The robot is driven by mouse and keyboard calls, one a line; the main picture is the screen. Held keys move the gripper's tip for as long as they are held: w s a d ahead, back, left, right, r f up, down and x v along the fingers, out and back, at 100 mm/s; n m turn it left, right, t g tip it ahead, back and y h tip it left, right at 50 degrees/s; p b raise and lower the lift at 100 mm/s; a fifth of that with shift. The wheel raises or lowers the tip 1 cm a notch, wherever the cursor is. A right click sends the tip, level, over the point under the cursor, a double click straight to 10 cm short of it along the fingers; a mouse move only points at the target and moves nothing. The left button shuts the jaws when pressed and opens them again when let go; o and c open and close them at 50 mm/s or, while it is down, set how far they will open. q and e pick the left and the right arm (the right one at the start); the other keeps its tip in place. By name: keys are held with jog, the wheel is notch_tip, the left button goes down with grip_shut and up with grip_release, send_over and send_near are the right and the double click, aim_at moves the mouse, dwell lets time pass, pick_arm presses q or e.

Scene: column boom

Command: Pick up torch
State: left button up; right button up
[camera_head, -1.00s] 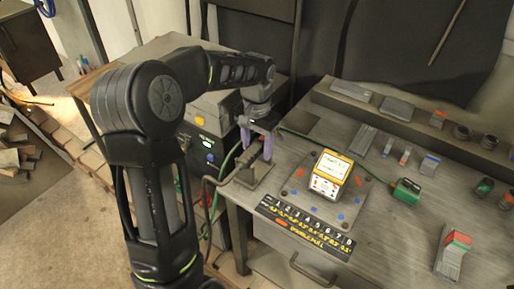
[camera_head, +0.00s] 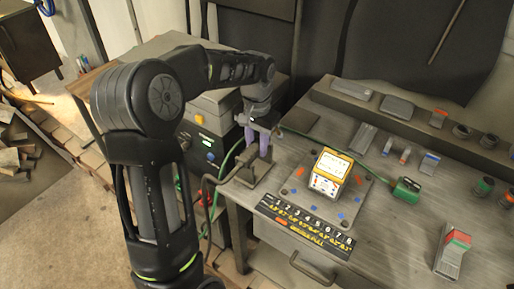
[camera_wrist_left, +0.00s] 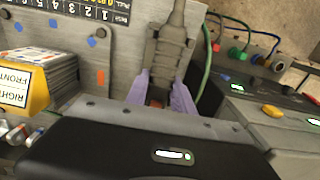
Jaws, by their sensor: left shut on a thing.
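The torch (camera_head: 241,168) is a dark grey tool with a bent neck, standing at the left corner of the workbench on a small dark base plate. My left gripper (camera_head: 256,153) has purple fingers and is shut on the torch from above. In the left wrist view the torch (camera_wrist_left: 167,48) runs up and away from between the purple fingers (camera_wrist_left: 160,92). The part of the torch inside the jaws is mostly hidden. My right gripper is not in view.
A yellow-and-white box (camera_head: 329,174) stands on a grey plate right of the gripper. A numbered black strip (camera_head: 305,226) lies along the bench front. A green-capped item (camera_head: 406,190) lies further right. A welding machine (camera_head: 204,145) with cables stands left of the bench.

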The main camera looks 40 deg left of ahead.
pick_arm(q)
grip_shut()
jog(key=shift+w+r, duration=0.1)
jog(key=shift+r, duration=0.45)
notch_tip(320, 180, up, 9)
jog(key=shift+b, duration=0.65)
